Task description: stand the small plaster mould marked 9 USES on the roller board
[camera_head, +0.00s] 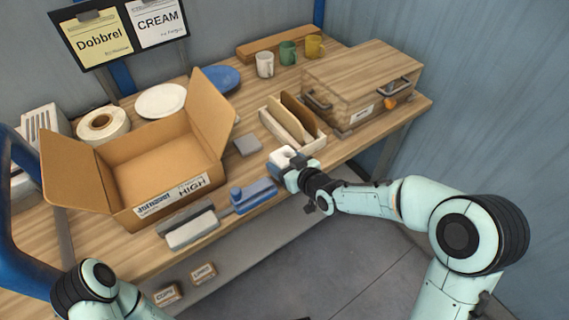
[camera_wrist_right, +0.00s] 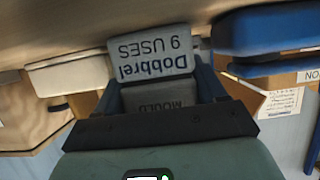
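The small pale grey mould (camera_wrist_right: 150,58) shows upside down in the right wrist view, with "Dobbrel 9 USES" on its face and "MOULD" on the grey part below. My right gripper (camera_head: 288,164) has its fingers on both sides of it, shut on it. In the head view the white block (camera_head: 284,155) at that gripper appears to be this mould, held near the bench's front edge; I cannot tell how far above the bench it is. I cannot pick out the roller board with certainty. My left gripper is outside the views; only part of that arm shows at lower left.
On the bench (camera_head: 290,188) stand an open cardboard box (camera_head: 160,165), a blue tool (camera_head: 250,197), a whitish block (camera_head: 192,231), a grey block (camera_head: 247,145), a divided wooden holder (camera_head: 292,128) and a wooden case (camera_head: 360,80). Three mugs stand at the back.

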